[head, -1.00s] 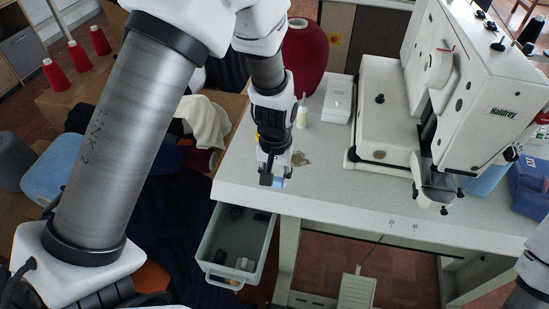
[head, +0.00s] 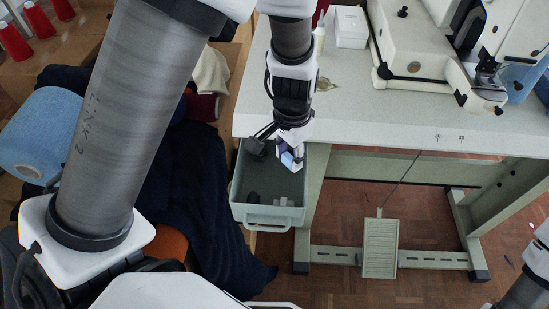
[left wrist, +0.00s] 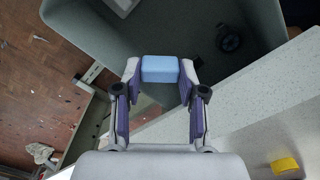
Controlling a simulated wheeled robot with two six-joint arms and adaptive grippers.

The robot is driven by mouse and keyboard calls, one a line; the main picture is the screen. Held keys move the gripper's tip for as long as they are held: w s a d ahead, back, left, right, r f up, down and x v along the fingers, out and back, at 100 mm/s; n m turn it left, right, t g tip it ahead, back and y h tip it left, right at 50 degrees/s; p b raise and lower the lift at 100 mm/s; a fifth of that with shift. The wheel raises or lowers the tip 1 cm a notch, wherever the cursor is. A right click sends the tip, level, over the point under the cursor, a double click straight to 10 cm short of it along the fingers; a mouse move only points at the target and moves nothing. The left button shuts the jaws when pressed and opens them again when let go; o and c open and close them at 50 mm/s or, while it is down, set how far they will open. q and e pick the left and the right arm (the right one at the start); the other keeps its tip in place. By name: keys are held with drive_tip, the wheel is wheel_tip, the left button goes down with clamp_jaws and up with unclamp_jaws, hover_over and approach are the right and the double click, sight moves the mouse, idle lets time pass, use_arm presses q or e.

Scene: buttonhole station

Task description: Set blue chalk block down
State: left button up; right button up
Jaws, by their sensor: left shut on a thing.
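The light blue chalk block (left wrist: 160,69) is held between the two fingertips of my left gripper (left wrist: 160,78) in the left wrist view. In the head view, my left gripper (head: 291,154) points down over the right back part of the open grey-green drawer (head: 268,216), close to the table edge. The block (head: 288,160) shows there as a small blue patch at the fingertips. In the left wrist view the drawer (left wrist: 85,22) lies beyond the block, with bare floor of it around. My right gripper is out of view.
Small dark and grey items (head: 284,201) lie in the drawer. The pale table (head: 400,115) overhangs beside it, carrying a white box (head: 351,27) and the sewing machine (head: 425,60). A foot pedal (head: 381,247) stands below. Dark cloth (head: 190,200) lies left.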

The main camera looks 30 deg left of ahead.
sight(288, 183)
use_arm(q)
wheel_tip(288, 183, down, 7)
drive_tip(key=shift+s+f+b, duration=0.1)
drive_tip(key=shift+b, duration=0.75)
drive_tip(key=shift+f, duration=0.2)
drive_tip(key=o, duration=0.7)
drive_tip(key=shift+o, duration=0.2)
drive_tip(key=shift+r, duration=0.1)
